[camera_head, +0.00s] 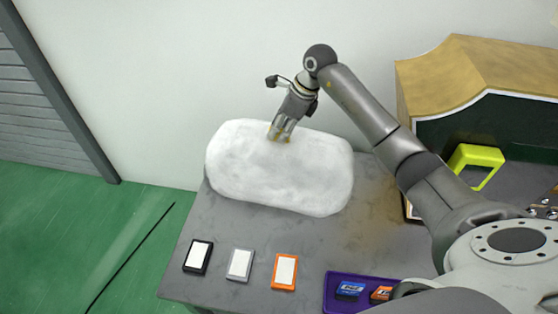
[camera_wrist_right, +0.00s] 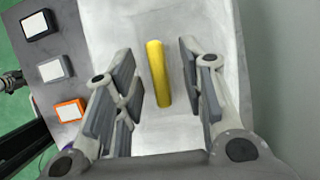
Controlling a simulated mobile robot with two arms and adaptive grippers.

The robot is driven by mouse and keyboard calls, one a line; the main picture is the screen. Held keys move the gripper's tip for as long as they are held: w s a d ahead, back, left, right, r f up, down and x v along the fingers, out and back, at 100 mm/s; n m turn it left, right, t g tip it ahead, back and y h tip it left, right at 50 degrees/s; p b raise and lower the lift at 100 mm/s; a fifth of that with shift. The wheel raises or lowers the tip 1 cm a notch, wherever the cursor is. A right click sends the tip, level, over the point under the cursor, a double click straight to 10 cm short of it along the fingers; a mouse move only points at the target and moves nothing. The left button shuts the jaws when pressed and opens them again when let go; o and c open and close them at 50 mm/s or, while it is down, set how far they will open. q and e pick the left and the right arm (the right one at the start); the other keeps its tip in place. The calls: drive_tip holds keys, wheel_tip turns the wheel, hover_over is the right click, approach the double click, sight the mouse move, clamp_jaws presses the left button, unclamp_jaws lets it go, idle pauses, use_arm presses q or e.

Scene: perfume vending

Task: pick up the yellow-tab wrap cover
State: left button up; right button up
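The wrap cover (camera_head: 280,175) is a white, rounded, puffy slab lying on the grey table. Its yellow tab (camera_wrist_right: 158,74) shows in the right wrist view as an upright yellow bar between my fingers. In the head view only small yellow bits show by the fingertips. My right gripper (camera_head: 280,136) points down at the back part of the cover; it also shows in the right wrist view (camera_wrist_right: 160,90). Its fingers are apart, one on each side of the tab, with a gap on both sides.
Black (camera_head: 198,257), grey (camera_head: 240,265) and orange (camera_head: 285,271) framed cards lie along the table's front. A purple tray (camera_head: 335,290) with small boxes is right of them. A lime-green stand (camera_head: 476,156) and a wooden-topped cabinet (camera_head: 470,75) are at right. A wall is behind.

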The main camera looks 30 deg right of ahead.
drive_tip(key=shift+s+r, duration=0.1)
drive_tip(key=shift+r, duration=0.05)
drive_tip(key=shift+c, duration=0.3)
clamp_jaws()
drive_tip(key=shift+d+r, duration=0.1)
